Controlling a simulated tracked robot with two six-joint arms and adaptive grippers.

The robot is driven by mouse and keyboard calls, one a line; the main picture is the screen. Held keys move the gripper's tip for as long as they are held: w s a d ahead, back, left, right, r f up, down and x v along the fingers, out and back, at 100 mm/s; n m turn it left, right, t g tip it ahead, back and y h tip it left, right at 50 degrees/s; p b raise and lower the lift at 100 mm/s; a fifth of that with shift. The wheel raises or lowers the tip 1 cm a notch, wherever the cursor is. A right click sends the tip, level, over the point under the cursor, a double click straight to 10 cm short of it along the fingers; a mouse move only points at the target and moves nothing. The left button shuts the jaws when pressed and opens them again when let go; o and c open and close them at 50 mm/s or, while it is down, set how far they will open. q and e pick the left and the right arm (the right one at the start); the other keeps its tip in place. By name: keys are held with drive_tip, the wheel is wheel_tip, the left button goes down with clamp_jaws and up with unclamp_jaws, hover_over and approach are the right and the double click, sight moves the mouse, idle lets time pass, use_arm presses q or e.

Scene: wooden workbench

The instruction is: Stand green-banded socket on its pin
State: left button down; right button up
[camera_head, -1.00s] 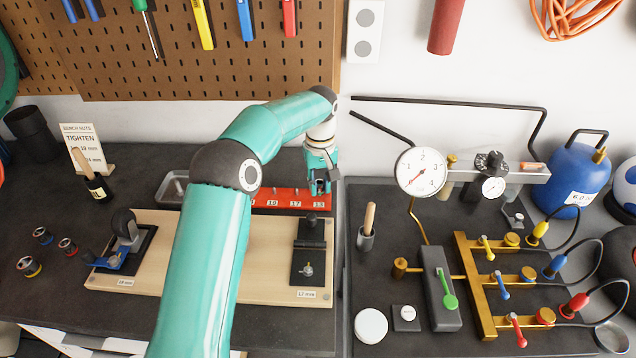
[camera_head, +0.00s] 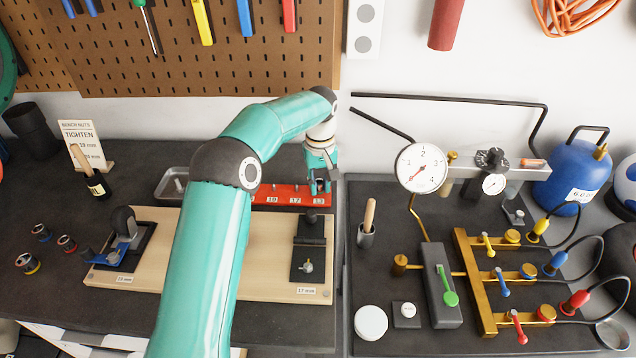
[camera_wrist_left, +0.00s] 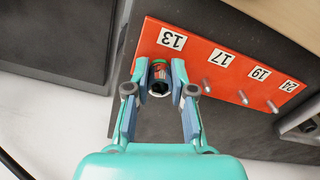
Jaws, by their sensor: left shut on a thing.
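The green-banded socket (camera_wrist_left: 159,77) is held between the fingertips of my left gripper (camera_wrist_left: 160,90) in the left wrist view. It is a small dark socket with an open end facing the camera and a little green visible. It is over the part of the red rail (camera_wrist_left: 190,58) labelled 13, and the pin there is hidden. I cannot tell whether socket and rail touch. In the head view my left gripper (camera_head: 320,186) is at the right end of the rail (camera_head: 265,196). My right gripper is out of view.
Bare pins stand by labels 17, 19 and 24. Other banded sockets (camera_head: 67,243) lie on the bench at left. A wooden board (camera_head: 262,262) with clamps is in front of the rail. The gauge panel (camera_head: 388,290) is close at right, and a metal tray (camera_head: 172,186) is left of the rail.

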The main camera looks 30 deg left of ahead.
use_arm(q)
drive_tip(key=c, duration=0.9)
unclamp_jaws()
drive_tip(key=shift+r, duration=0.1)
wheel_tip(320, 180, up, 12)
drive_tip(key=shift+f, duration=0.2)
